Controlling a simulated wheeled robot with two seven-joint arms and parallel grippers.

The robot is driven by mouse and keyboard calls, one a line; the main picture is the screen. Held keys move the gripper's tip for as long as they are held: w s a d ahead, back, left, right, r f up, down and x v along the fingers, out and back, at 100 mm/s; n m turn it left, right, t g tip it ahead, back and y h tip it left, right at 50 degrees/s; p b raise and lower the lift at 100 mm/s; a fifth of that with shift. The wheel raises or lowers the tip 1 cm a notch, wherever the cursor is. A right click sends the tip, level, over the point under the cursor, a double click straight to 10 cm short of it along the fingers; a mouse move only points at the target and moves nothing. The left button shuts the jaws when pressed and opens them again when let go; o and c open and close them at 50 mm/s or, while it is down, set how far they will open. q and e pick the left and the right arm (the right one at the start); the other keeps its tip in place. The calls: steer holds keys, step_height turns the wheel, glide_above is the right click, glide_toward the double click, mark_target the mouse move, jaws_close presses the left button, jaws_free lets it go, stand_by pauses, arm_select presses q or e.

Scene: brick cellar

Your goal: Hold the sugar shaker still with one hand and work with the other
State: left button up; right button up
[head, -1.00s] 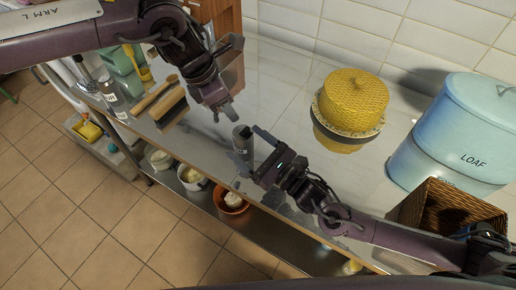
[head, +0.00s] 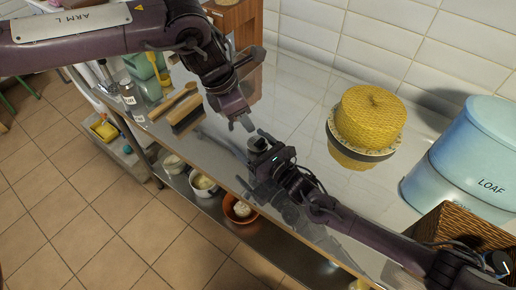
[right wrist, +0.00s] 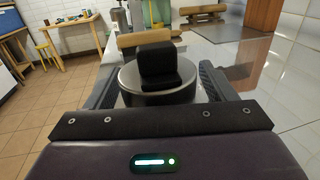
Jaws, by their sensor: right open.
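A dark grey shaker with a black top stands upright near the front edge of the steel table. In the head view little more than its top (head: 258,144) shows; my right gripper hides the rest. My right gripper (head: 255,143) is open, with its fingers on either side of the shaker. In the right wrist view the shaker (right wrist: 158,80) sits between the two fingers, with a gap seen at the right finger. My left gripper (head: 240,124) is above and a little left of the shaker, apart from it. Its fingertips point down and look parted, with nothing between them.
A brush (head: 186,114) and a labelled bottle (head: 130,98) lie or stand to the left. Bowls stand on the shelf below.

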steer(key=c, duration=1.1)
stand_by(0.4)
